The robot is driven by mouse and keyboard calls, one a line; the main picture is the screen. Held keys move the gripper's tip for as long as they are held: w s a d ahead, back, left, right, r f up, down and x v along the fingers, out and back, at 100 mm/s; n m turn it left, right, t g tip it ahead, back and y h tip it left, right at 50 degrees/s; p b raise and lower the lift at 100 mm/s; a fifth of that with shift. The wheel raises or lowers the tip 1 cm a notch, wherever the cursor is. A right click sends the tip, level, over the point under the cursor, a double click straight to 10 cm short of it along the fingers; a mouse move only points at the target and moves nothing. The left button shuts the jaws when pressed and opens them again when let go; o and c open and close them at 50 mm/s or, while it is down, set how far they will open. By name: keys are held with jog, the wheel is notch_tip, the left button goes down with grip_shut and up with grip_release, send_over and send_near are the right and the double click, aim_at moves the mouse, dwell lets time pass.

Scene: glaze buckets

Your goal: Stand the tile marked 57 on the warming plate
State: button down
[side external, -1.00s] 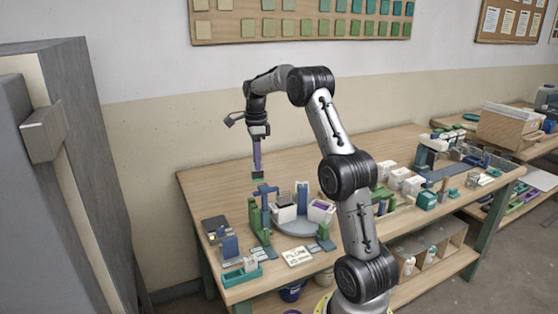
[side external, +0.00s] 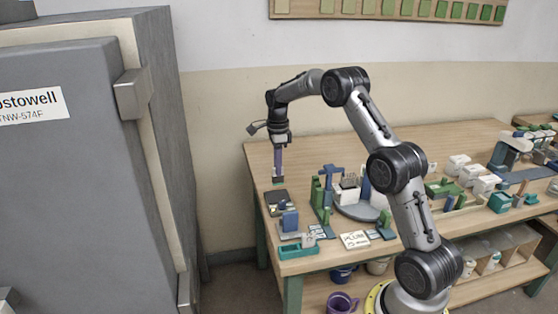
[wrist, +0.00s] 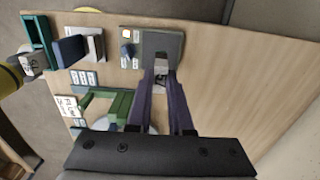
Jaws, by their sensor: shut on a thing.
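My gripper (side external: 278,179) has long purple fingers pointing down and is shut on a small dark tile (side external: 277,181), mostly hidden between the fingertips. In the wrist view my gripper (wrist: 162,84) covers most of the tile, and I cannot read its mark. A flat dark grey unit (side external: 274,203), which looks like the warming plate, lies on the bench just below the fingertips. In the wrist view its grey plate (wrist: 152,38) shows ahead of the fingertips, with small knobs on its left. The tile appears above it; I cannot tell whether they touch.
A blue block (side external: 289,221) and a teal tray (side external: 298,250) stand in front of the unit. A green stand (side external: 317,192), a lettered card (side external: 355,239) and a round turntable (side external: 362,212) are to the right. The bench behind is clear.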

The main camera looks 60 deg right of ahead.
aim_at(278, 184)
jog(key=shift+f, duration=2.2)
jog(key=shift+f, duration=0.3)
jog(key=c, duration=0.7)
grip_release()
jog(key=shift+c, duration=0.2)
jog(key=shift+r, duration=3.55)
